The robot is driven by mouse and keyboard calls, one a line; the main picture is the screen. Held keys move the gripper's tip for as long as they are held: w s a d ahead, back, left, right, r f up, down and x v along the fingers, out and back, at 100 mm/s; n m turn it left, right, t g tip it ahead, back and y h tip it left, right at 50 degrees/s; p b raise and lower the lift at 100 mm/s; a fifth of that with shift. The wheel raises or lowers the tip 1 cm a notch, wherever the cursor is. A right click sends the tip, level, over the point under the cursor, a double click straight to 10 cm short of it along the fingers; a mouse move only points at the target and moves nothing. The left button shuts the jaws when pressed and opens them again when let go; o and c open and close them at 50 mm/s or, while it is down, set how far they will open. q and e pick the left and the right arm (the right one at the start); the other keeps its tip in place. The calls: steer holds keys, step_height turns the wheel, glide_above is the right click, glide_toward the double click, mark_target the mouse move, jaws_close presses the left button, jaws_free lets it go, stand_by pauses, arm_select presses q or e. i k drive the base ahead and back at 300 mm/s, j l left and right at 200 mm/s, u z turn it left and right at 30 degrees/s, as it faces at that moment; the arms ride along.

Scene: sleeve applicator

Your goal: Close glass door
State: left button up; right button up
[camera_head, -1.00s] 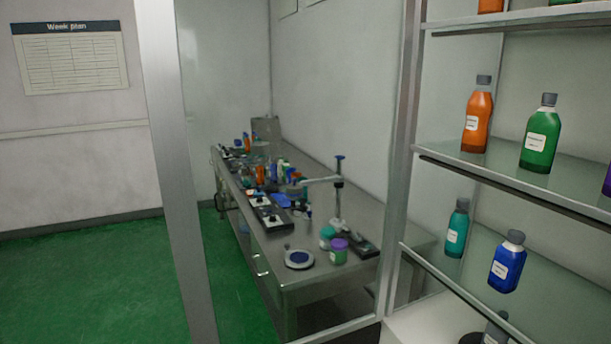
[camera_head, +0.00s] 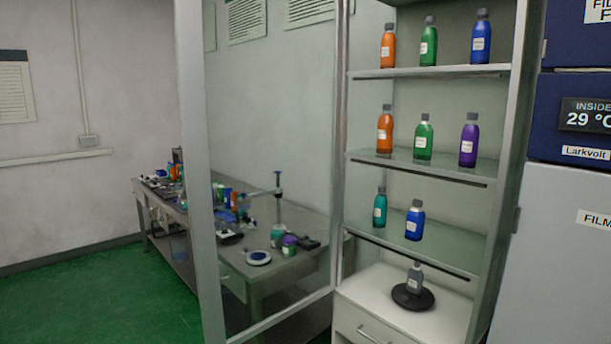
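The glass door (camera_head: 203,200) stands open, swung out to the left of the cabinet. Its grey metal frame shows at its left edge, and the bench shows through the pane. The cabinet (camera_head: 500,190) has open shelves with bottles in orange, green, blue, purple and teal. A grey bottle (camera_head: 415,278) stands on a black round base (camera_head: 412,297) on the white drawer unit at the bottom. Neither of my grippers is in view.
A metal bench (camera_head: 270,282) with bottles and lab items stands behind the door, along the wall. A blue and white unit (camera_head: 560,200) with a temperature display adjoins the cabinet on the right. Green floor (camera_head: 90,300) is clear at the left.

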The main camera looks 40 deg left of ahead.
mark_target(188, 14)
steer(key=i+j+z, duration=0.1)
steer(key=j+z, duration=0.8)
steer(key=l, duration=0.1)
